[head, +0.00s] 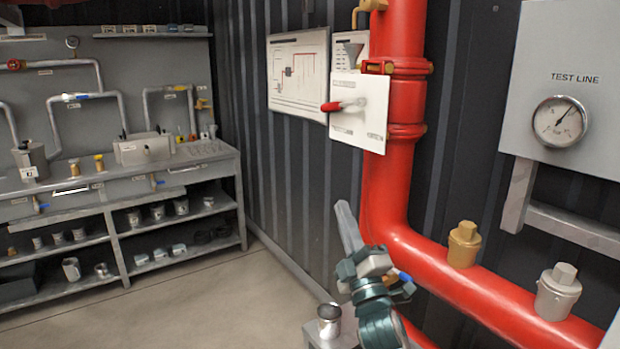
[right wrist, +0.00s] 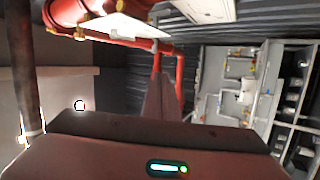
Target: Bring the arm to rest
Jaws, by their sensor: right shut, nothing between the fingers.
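My right arm comes up from the bottom of the head view, with its right gripper (head: 344,212) pointing up in front of the dark corrugated wall. Its grey fingers are together with nothing between them. In the right wrist view the closed fingers (right wrist: 160,95) show as one dark wedge, with red pipe beyond them. The gripper is left of the thick red pipe (head: 395,200) in the head view and looks apart from it. My left gripper is not in view.
A metal cup (head: 329,321) stands low beside my right arm. A white panel with a red-handled lever (head: 345,105) is above the gripper. A tan plug (head: 464,244) and a grey plug (head: 558,292) sit on the lower pipe. A workbench (head: 120,185) is at left, with clear floor before it.

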